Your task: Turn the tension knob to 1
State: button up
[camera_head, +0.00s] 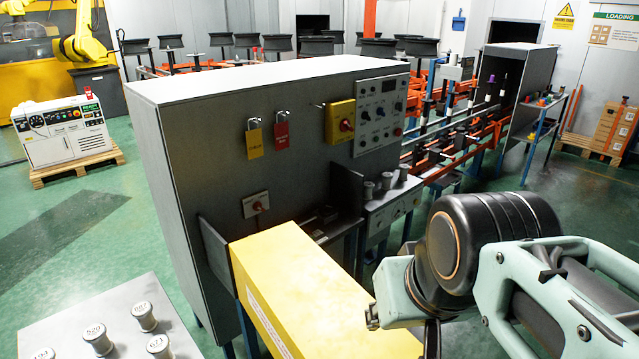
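A grey control panel (381,112) with several small knobs is on the front of the large grey cabinet (220,130). Its labels are too small to read, so I cannot tell which knob is the tension knob or where any pointer stands. Left of it is a yellow switch box (341,113) with a red knob (347,126). My arm is at the lower right, apart from the panel. My gripper's fingers are not visible; the arm's lower end is cut off by the bottom edge.
A yellow beam (295,285) juts forward below the cabinet face. A yellow padlock tag (254,142) and a red one (282,135) hang on the cabinet. A ledge with grey cylinders (387,181) sits below the panel. Labelled spools (145,315) stand on a table at lower left.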

aim_at(323, 210)
jog(key=i+l, duration=0.1)
jog(key=l, duration=0.4)
jog(key=i+l, duration=0.1)
jog(key=l, duration=0.4)
jog(key=i+l, duration=0.1)
jog(key=l, duration=0.4)
jog(key=i+l, duration=0.25)
jog(key=i, duration=0.2)
jog(key=i+l+u, duration=0.1)
jog(key=i, duration=0.35)
jog(key=i+j, duration=0.15)
jog(key=i, duration=0.3)
jog(key=i+j, duration=0.1)
jog(key=i, duration=0.35)
jog(key=i+j, duration=0.15)
jog(key=i, duration=0.3)
jog(key=u, duration=0.1)
jog(key=k+l, duration=0.05)
